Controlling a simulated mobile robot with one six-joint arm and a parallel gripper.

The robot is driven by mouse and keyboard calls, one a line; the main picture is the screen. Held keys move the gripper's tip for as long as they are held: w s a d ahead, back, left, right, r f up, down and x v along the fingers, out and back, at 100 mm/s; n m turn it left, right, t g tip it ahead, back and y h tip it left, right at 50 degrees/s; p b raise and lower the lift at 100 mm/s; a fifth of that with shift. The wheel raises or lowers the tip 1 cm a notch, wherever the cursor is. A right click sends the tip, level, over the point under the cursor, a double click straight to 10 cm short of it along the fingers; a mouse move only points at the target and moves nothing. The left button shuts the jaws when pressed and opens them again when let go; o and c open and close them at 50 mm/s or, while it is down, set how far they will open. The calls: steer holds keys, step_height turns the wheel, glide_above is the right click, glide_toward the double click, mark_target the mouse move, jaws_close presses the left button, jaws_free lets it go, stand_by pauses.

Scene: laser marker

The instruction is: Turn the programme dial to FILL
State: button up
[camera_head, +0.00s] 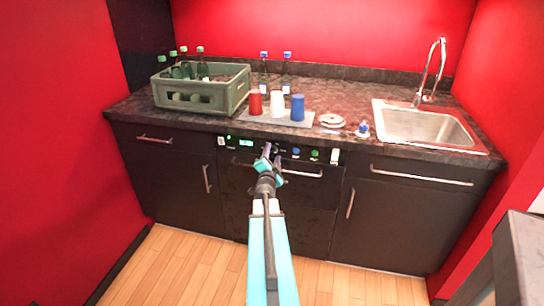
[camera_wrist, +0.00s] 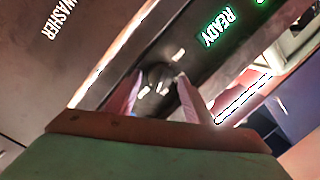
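The programme dial (camera_wrist: 158,77) is a dark, glossy round knob on the dishwasher's control panel in the wrist view. My gripper (camera_wrist: 159,82) has its two pale pinkish fingers apart, one on each side of the dial. I cannot tell whether they touch it. A green-lit display reading READY (camera_wrist: 219,27) is beside the dial. No dial pointer or FILL mark can be made out. In the head view my gripper (camera_head: 272,157) is at the panel and hides most of the dial. The panel's small green display (camera_head: 246,142) is left of it.
Blue (camera_head: 296,152) and green (camera_head: 314,154) buttons sit right of my gripper, above a metal handle (camera_head: 305,173). On the counter stand a bottle crate (camera_head: 203,99), a tray (camera_head: 246,118) with three cups, and a sink (camera_head: 430,125). The floor in front is clear.

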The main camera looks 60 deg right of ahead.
steer(key=c, duration=0.7)
steer(key=shift+a, duration=0.35)
steer(key=shift+c, duration=0.8)
steer(key=shift+d, duration=0.25)
steer(key=shift+c, duration=0.2)
steer(key=shift+r, duration=0.1)
steer(key=shift+d+r+n+p, duration=0.15)
steer(key=shift+n+p, duration=0.15)
steer(key=shift+p, duration=0.2)
steer(key=shift+o, duration=0.2)
steer(key=n+p, duration=0.1)
steer(key=p, duration=0.1)
steer(key=shift+r+n+p, duration=0.2)
steer(key=shift+n+p, duration=0.15)
steer(key=shift+n, duration=0.05)
steer(key=n+p, duration=0.3)
steer(key=p, duration=0.2)
steer(key=shift+r+g+y, duration=0.1)
steer(key=shift+g+y, duration=0.2)
steer(key=shift+n+p, duration=0.7)
steer(key=shift+p, duration=0.25)
